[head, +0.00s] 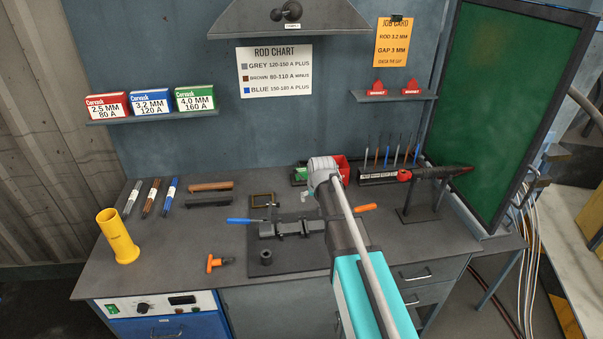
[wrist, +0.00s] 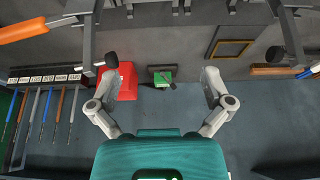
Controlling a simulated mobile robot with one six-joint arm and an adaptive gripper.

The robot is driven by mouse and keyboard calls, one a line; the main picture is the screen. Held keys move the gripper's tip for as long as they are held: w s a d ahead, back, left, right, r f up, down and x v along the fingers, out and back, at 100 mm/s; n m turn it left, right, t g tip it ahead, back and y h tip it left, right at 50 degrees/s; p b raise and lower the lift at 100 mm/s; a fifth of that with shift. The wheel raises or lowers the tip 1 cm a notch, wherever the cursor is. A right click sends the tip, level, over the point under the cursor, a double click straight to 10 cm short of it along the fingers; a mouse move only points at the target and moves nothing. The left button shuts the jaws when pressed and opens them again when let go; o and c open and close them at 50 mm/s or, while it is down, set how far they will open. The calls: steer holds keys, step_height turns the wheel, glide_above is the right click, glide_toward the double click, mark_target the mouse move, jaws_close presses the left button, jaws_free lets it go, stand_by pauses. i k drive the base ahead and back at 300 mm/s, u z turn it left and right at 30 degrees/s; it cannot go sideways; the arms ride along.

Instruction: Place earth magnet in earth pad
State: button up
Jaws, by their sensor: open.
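A small green block with a dark piece on top, likely the earth magnet, shows in the wrist view (wrist: 162,76) between my fingers. In the head view the green block (head: 301,174) sits at the back of the bench, just left of my gripper (head: 318,188). My gripper also shows in the wrist view (wrist: 160,88), its fingers spread wide, open and empty. The block is beyond the fingers, and contact cannot be seen. A square brass-edged frame, likely the earth pad, lies flat on the bench in the head view (head: 252,201) and right in the wrist view (wrist: 211,50).
A red box (wrist: 126,82) stands close beside the green block. A rod rack (head: 378,176) and a torch on a stand (head: 419,203) are to the right. A dark fixture (head: 289,229) is in front.

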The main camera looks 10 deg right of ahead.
mark_target(263, 201)
steer(key=i, duration=1)
